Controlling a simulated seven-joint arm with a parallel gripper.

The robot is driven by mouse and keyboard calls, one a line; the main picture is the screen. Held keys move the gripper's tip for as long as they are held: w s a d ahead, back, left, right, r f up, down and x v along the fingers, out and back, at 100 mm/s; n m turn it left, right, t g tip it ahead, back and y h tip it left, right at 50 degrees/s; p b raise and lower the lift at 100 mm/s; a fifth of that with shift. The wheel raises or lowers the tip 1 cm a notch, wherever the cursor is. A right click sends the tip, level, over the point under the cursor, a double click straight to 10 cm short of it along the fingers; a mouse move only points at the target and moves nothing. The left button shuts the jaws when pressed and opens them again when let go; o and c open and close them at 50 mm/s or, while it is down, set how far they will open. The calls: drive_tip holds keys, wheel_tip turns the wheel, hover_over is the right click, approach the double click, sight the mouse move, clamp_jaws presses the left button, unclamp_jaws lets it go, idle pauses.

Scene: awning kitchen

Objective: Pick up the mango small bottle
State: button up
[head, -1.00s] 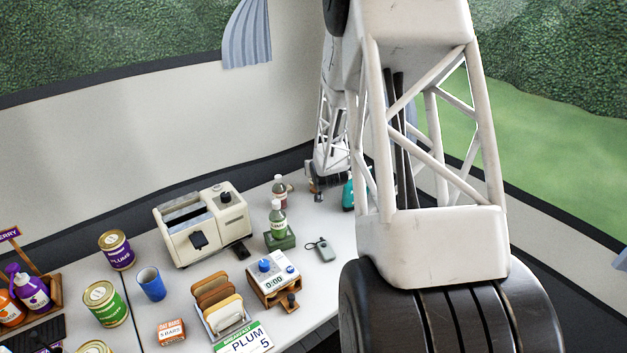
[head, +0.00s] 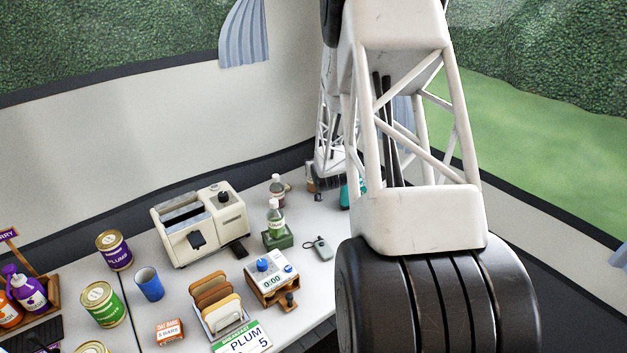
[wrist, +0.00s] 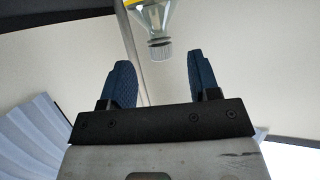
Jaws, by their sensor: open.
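In the wrist view a clear small bottle (wrist: 153,18) with a grey cap (wrist: 160,49) and a strip of yellow at the top edge shows ahead of my gripper (wrist: 158,62). Its cap end points toward the gap between the two blue fingers, which are open and empty. The rest of the bottle is cut off, so I cannot read its label. In the head view my gripper (head: 328,189) is low over the far right part of the table, and I cannot pick out the yellow-labelled bottle there.
A small bottle with a reddish label (head: 277,190) and a green-labelled bottle (head: 274,218) on a green block (head: 279,239) stand left of my gripper. A teal object (head: 346,195) is close to its right. A toaster (head: 203,232) and a keyfob-like item (head: 321,253) are nearer.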

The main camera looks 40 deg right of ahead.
drive_tip(key=shift+w+d+f, duration=0.1)
drive_tip(key=shift+w, duration=0.15)
drive_tip(key=shift+w, duration=0.1)
drive_tip(key=shift+x, duration=2.55)
drive_tip(key=shift+c, duration=0.2)
clamp_jaws()
